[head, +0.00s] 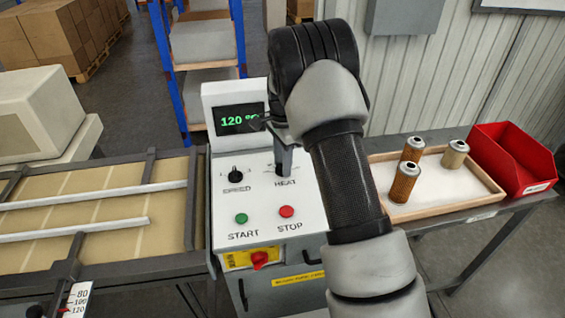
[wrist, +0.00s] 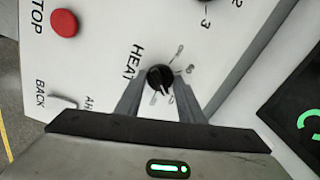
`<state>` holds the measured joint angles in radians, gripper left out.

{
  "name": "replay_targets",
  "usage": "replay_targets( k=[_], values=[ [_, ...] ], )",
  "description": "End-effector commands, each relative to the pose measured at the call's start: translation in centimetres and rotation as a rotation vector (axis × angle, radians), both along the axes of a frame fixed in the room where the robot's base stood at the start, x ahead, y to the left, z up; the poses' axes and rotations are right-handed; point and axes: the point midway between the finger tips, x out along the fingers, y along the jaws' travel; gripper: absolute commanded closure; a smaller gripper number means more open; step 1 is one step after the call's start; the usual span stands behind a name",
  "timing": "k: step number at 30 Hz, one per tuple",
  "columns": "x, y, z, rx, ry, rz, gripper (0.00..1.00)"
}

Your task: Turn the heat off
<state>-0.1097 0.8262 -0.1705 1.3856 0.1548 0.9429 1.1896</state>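The black HEAT knob (wrist: 160,78) is on the white sloping control panel (head: 245,205). Its pointer is turned toward the lower right in the wrist view, and its small scale digits are hard to read. My gripper (wrist: 158,80) points at the panel with one finger on each side of the knob. The fingers look open, with a small gap to the knob; I cannot tell any contact. In the head view my gripper (head: 284,170) covers most of the knob above the HEAT label. The display (head: 238,119) reads 120 °C in green.
The SPEED knob (head: 235,174) is left of HEAT. The green START button (head: 241,218) and red STOP button (head: 286,211) are below. A red switch (head: 260,259) sits lower on yellow. A wooden tray (head: 440,207) with three cartridges and a red bin (head: 515,160) stand right.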

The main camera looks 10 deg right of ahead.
Motion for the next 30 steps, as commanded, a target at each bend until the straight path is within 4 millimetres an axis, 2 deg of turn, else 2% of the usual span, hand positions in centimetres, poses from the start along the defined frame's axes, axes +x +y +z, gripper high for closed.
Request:
replay_targets(
  k=[1, 3, 4, 11, 17, 30],
  values=[
    [0.01, 0.00, 0.01, 0.000, 0.000, 0.000, 0.75],
    [0.01, 0.00, 0.02, 0.000, 0.000, 0.000, 0.86],
    [0.01, 0.00, 0.02, 0.000, 0.000, 0.000, 0.87],
    [0.02, 0.01, 0.02, 0.000, -0.001, 0.021, 0.87],
    [0.03, 0.01, -0.01, 0.001, -0.001, 0.105, 0.87],
    [0.03, -0.01, 0.00, 0.001, -0.001, 0.488, 0.87]
  ],
)
